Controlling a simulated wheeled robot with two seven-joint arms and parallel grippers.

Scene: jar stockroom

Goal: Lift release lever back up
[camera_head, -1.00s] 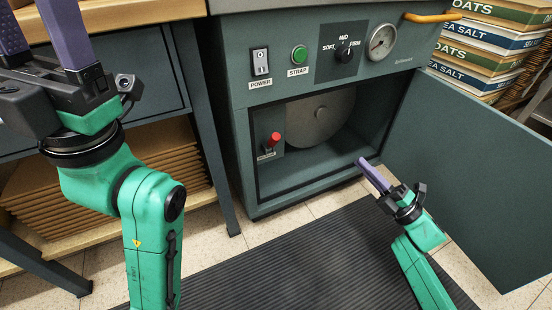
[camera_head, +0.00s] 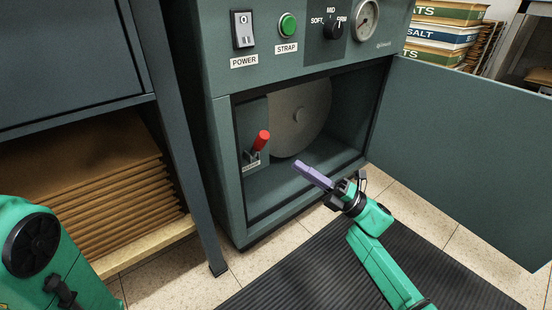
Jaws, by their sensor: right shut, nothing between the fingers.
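The release lever (camera_head: 261,141) has a red handle and sits on a small panel inside the open compartment, at its left wall. Its handle slants up and to the right; the label below it is too small to read. My right gripper (camera_head: 298,166) has purple fingers, is shut and empty, and points at the compartment opening. Its tips are to the right of and a little below the lever, apart from it. My left gripper is out of the picture; only part of my left arm shows at the lower left.
The compartment door (camera_head: 465,150) stands wide open to the right. A round grey disc (camera_head: 300,115) is behind the lever. Above are the POWER switch (camera_head: 242,30), green STRAP button (camera_head: 287,25), dial (camera_head: 333,27) and gauge (camera_head: 366,18). A dark mat (camera_head: 300,283) covers the floor in front.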

